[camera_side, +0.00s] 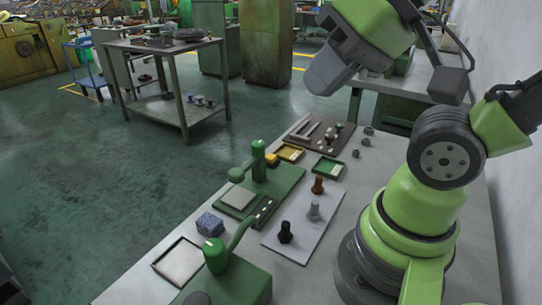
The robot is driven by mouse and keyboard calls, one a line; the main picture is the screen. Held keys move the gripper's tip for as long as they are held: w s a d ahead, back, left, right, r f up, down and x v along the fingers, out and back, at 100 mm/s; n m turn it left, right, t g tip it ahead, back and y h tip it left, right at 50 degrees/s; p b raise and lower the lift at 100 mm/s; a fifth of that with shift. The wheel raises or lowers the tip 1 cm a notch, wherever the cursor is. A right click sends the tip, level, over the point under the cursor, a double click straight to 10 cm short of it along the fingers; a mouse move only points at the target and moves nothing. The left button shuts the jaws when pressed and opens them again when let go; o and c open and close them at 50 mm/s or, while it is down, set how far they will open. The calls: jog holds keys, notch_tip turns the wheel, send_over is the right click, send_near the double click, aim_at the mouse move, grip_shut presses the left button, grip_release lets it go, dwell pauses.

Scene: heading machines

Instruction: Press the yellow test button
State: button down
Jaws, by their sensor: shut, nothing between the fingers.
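A small yellow-orange block (271,159), which looks like the test button, sits at the far end of the green press fixture (288,181). It is just right of the green upright cylinder (258,150). It is too small to tell its exact shape. My gripper (322,82) is the dark grey end of my arm at the top centre. It is shut and empty, high above the bench, to the right of and well apart from the yellow block. Its fingertips are hard to make out.
A shallow yellow tray (290,153) lies right behind the yellow block, and a green tray (328,170) lies to its right. A white plate (301,226) holds three bolts. A green lever machine (233,278), a blue block (209,224) and an open tray (181,262) stand nearer.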

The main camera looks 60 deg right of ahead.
jog(key=w+f+m+g+y, duration=0.1)
jog(key=w+m+y, duration=0.1)
jog(key=w+m, duration=0.5)
jog(key=m+t+h, duration=0.2)
jog(key=m+t, duration=0.1)
jog(key=m, duration=1.1)
send_over(271, 157)
notch_tip(271, 157, down, 16)
jog(key=shift+f, duration=0.15)
jog(key=shift+a+f, duration=0.1)
jog(key=shift+f, duration=4.2)
